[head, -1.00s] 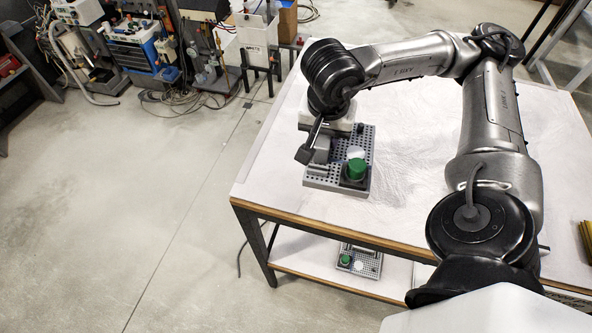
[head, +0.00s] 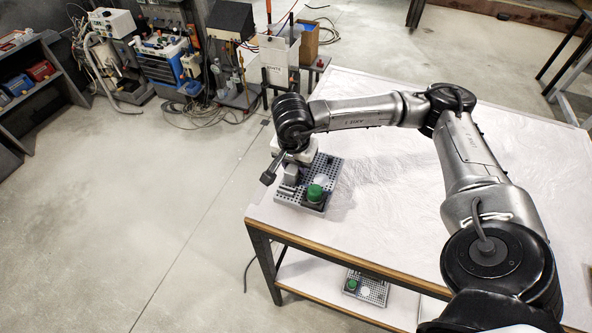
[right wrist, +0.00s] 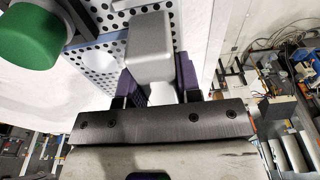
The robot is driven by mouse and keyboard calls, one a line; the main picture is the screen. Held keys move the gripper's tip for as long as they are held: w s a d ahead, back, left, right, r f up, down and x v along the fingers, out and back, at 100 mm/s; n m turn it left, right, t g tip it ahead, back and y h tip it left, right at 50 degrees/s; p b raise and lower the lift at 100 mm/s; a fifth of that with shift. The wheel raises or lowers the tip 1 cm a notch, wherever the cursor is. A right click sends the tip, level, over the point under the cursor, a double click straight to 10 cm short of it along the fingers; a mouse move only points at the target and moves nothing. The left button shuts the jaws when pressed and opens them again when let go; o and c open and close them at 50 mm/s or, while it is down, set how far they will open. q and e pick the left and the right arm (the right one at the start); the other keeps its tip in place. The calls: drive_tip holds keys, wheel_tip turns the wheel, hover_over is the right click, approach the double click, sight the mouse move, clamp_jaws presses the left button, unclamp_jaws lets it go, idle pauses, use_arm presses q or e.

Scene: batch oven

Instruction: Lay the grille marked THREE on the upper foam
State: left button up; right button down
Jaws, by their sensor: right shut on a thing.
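A grey perforated grille (head: 321,171) with a green knob (head: 315,193), a pale disc and a grey block (right wrist: 150,48) is at the left part of the table's white top (head: 385,200). My right gripper (right wrist: 157,82) is shut on the grille's grey block, its purple pads on either side. The grille appears raised above the top. The green knob also shows in the right wrist view (right wrist: 30,35). A second grille (head: 372,292) with a green knob lies on the white lower shelf (head: 310,285). No THREE mark is readable. My left gripper is out of view.
The table's wooden front edge (head: 340,264) runs below the held grille. Equipment such as a blue-fronted cabinet (head: 160,65) and a white box stands on the floor behind. A dark shelf with bins (head: 40,72) is at far left. The middle of the tabletop looks clear.

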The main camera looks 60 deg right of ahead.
wheel_tip(320, 180, down, 3)
drive_tip(key=shift+f+p, duration=0.2)
drive_tip(key=shift+p, duration=0.45)
drive_tip(key=shift+f, duration=0.25)
drive_tip(key=shift+f, duration=0.1)
drive_tip(key=shift+f, duration=0.1)
drive_tip(key=c, duration=0.8)
unclamp_jaws()
